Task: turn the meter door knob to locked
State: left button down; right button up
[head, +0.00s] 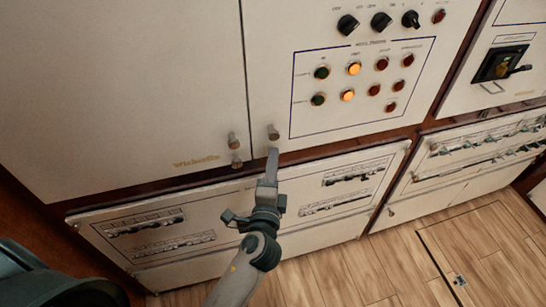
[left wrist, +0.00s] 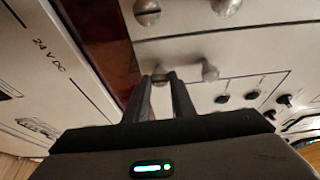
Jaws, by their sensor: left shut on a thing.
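My left gripper (head: 272,155) reaches up to the bottom left corner of the panel door with lamps. In the left wrist view its two fingers (left wrist: 165,78) are closed around a small metal door knob (left wrist: 160,79). The knob is mostly covered by the fingers, and its turned angle cannot be made out. In the head view this knob is hidden behind the gripper tip. A second metal knob (head: 273,132) sits just above it on the same door, free of the gripper; it also shows in the left wrist view (left wrist: 210,71). My right gripper is not in view.
Two similar knobs (head: 234,141) (head: 237,161) sit on the neighbouring left door, close to the gripper. Black rotary switches (head: 381,22) and lit and unlit lamps (head: 354,69) are higher up. A lower breaker panel (head: 230,262) runs beneath. The wooden floor (head: 340,270) is clear.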

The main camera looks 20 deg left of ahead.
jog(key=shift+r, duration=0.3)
pick_arm(q)
jog(key=c, duration=1.5)
grip_release()
